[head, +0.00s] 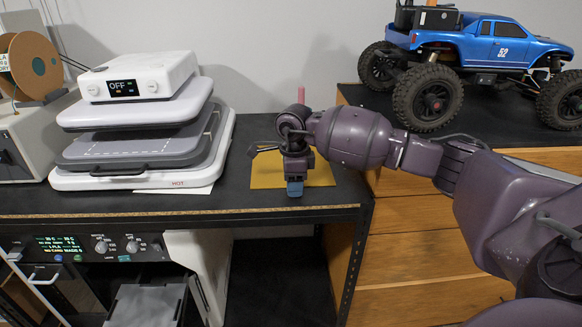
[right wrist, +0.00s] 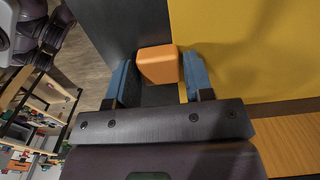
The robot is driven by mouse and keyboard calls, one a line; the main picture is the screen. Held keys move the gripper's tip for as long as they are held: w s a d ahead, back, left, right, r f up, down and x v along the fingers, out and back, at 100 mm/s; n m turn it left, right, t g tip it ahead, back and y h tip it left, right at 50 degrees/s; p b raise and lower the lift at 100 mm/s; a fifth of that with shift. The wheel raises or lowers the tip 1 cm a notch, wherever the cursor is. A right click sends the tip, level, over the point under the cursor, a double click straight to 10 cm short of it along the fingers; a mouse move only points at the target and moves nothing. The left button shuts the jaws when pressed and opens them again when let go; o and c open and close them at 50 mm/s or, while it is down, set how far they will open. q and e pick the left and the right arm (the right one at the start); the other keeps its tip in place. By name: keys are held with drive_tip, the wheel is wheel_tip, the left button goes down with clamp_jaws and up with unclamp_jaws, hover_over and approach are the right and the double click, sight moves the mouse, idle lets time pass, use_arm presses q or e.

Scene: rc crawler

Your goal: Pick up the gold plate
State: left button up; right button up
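The gold plate (head: 320,175) lies flat on the black bench top, close to its front edge and right end. Part of it is hidden behind my right gripper (head: 295,187), which points down over its front part. In the right wrist view the plate (right wrist: 250,45) fills the upper right. There my right gripper (right wrist: 159,77) has its two blue fingers apart, with a small orange block (right wrist: 158,64) between the fingertips. I cannot tell whether the block joins the plate or whether the fingers touch it. My left gripper is not in view.
A heat press (head: 140,135) marked HOT stands left of the plate. A blue RC truck (head: 480,45) stands on the raised wooden drawer unit (head: 430,215) at right. A thin pink upright piece (head: 301,95) shows behind my gripper. Bare bench lies between press and plate.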

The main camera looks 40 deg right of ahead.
drive_tip(key=c, duration=0.6)
